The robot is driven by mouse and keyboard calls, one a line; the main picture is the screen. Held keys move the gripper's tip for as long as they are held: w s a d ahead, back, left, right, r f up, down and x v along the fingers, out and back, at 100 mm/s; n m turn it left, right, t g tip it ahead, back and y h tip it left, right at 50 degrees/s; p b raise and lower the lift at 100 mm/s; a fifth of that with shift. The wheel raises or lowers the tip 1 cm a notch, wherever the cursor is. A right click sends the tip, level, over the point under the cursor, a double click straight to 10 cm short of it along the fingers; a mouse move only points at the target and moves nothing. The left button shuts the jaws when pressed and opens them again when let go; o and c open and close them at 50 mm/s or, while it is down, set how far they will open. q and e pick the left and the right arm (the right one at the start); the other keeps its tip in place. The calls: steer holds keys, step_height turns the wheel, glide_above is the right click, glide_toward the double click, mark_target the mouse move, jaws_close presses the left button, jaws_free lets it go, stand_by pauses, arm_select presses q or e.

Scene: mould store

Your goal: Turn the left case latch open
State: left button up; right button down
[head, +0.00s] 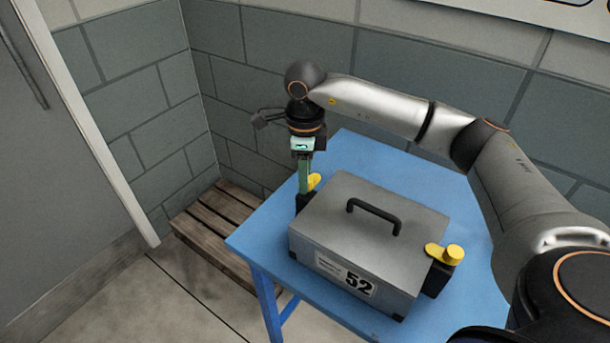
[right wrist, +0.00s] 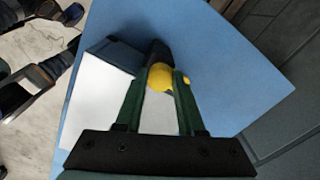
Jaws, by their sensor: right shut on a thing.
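The grey case (head: 370,235) with a black handle (head: 374,212) and a label reading 52 stands on the blue table. Its left latch (head: 315,181) is yellow on a black mount and partly hidden by my right gripper (head: 303,190). That gripper points down at the case's left side. In the right wrist view its green fingers (right wrist: 160,82) are shut on the yellow left latch (right wrist: 161,76), one finger on each side. The right latch (head: 445,254), also yellow, sits on the case's right side. My left gripper is not in view.
A wooden pallet (head: 222,215) lies on the floor to the left. Block walls (head: 270,50) close in behind, and a grey door (head: 50,150) stands at the left.

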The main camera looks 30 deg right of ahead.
stand_by(0.5)
steer(key=c, duration=0.5)
jaws_free()
step_height(320, 180, up, 13)
steer(key=shift+s+f, duration=0.1)
steer(key=shift+f, duration=0.1)
steer(key=shift+f, duration=0.1)
